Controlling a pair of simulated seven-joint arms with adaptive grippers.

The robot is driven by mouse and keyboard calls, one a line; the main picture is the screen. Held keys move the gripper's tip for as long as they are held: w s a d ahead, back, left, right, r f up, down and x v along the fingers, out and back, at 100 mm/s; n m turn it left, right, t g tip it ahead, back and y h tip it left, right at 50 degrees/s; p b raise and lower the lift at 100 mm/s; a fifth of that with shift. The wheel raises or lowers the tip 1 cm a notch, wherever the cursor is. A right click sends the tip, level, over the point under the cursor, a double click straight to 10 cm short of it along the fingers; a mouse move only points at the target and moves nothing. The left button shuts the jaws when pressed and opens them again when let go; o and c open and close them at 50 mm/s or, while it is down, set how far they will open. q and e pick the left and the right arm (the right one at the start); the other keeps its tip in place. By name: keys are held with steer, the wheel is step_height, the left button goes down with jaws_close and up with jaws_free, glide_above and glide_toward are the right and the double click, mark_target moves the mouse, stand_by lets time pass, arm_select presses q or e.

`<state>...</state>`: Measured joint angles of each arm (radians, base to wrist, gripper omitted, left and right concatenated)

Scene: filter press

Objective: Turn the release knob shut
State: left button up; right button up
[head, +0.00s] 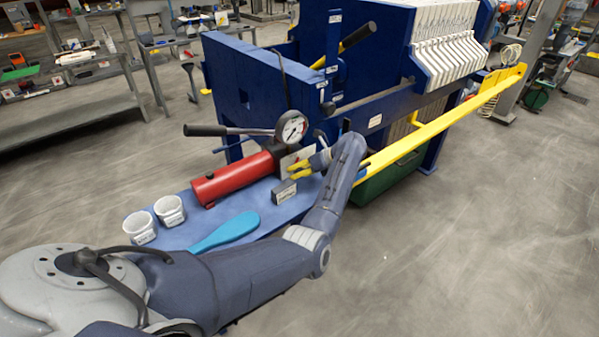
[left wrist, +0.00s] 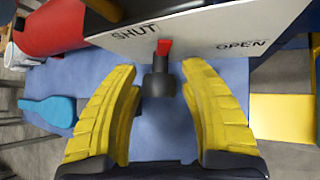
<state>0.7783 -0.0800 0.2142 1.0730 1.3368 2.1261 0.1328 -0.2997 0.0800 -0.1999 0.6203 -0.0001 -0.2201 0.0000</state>
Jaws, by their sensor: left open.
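The release knob (left wrist: 159,82) is a dark knob with a red pointer, in front of a white plate (left wrist: 215,30). The plate is marked SHUT at left and OPEN at right. In the left wrist view the red pointer stands nearly straight up, between the two words and closer to SHUT. My left gripper (left wrist: 160,95) has its yellow fingers open, one on each side of the knob, with gaps on both sides. In the head view my left gripper (head: 299,169) is at the plate beside the red cylinder (head: 235,180); the knob is too small to make out there.
A pressure gauge (head: 291,127) and a black-handled lever (head: 205,130) sit above the red cylinder. Two white cups (head: 140,228) and a blue paddle (head: 225,232) lie on the blue shelf (head: 185,236). A long yellow bar (head: 440,122) runs along the press at right.

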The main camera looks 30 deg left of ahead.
arm_select(q)
jaws_close()
steer(key=shift+r+t, duration=0.15)
steer(key=shift+t, duration=0.15)
steer(key=shift+n+t+h, duration=0.7)
steer(key=shift+t, duration=0.4)
steer(key=shift+r+n+t, duration=0.15)
steer(key=shift+n+t, duration=0.25)
steer(key=shift+t, duration=0.5)
steer(key=shift+w+h, duration=0.1)
steer(key=shift+h, duration=0.2)
steer(key=shift+c, duration=0.6)
jaws_free()
steer(key=shift+o, duration=0.6)
